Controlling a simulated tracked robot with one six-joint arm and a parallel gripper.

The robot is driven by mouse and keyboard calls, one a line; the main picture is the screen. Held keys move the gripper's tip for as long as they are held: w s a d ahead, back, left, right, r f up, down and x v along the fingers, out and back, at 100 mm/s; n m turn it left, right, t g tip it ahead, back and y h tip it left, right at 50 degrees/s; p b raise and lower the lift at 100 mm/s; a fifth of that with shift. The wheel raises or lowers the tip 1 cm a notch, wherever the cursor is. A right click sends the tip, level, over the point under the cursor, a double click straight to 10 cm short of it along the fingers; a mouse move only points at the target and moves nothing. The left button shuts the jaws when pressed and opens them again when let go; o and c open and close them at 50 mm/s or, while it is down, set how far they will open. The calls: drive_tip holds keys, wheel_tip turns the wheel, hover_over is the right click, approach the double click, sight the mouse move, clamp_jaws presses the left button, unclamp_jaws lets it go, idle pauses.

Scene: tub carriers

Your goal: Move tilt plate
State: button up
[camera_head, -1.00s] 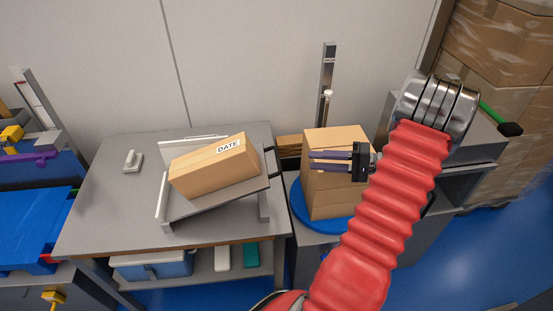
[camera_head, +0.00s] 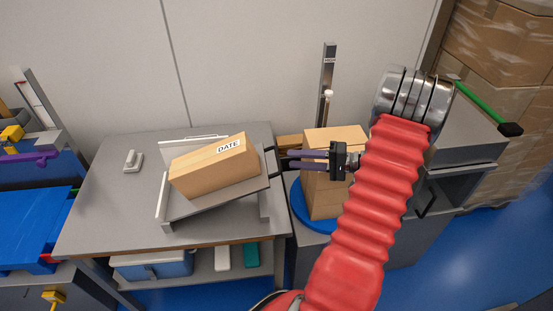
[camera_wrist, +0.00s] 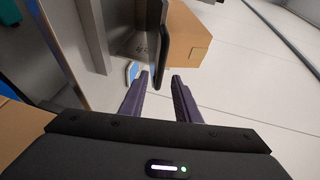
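The tilt plate (camera_head: 215,202) is a grey plate on the grey table, tilted with its right side raised. It also shows in the wrist view (camera_wrist: 140,42). A cardboard box marked DATE (camera_head: 213,168) lies on it, against a pale left stop. A black handle (camera_head: 273,160) sticks out from the plate's raised right side; in the wrist view the handle (camera_wrist: 163,60) is just beyond the fingertips, roughly in line with the gap between them. My gripper (camera_head: 283,159) is open, its purple fingers apart in the wrist view (camera_wrist: 161,77) and pointing at the handle. Nothing is held.
A tall cardboard box (camera_head: 330,195) stands on a blue round turntable (camera_head: 299,206) right of the table, behind my gripper. A small grey-white device (camera_head: 133,161) lies at the table's back left. The table's left side (camera_head: 105,215) is clear. A post (camera_head: 328,75) stands at the back.

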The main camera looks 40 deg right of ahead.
sight(278, 156)
drive_tip(key=x, duration=0.7)
drive_tip(key=shift+c, duration=0.6)
clamp_jaws()
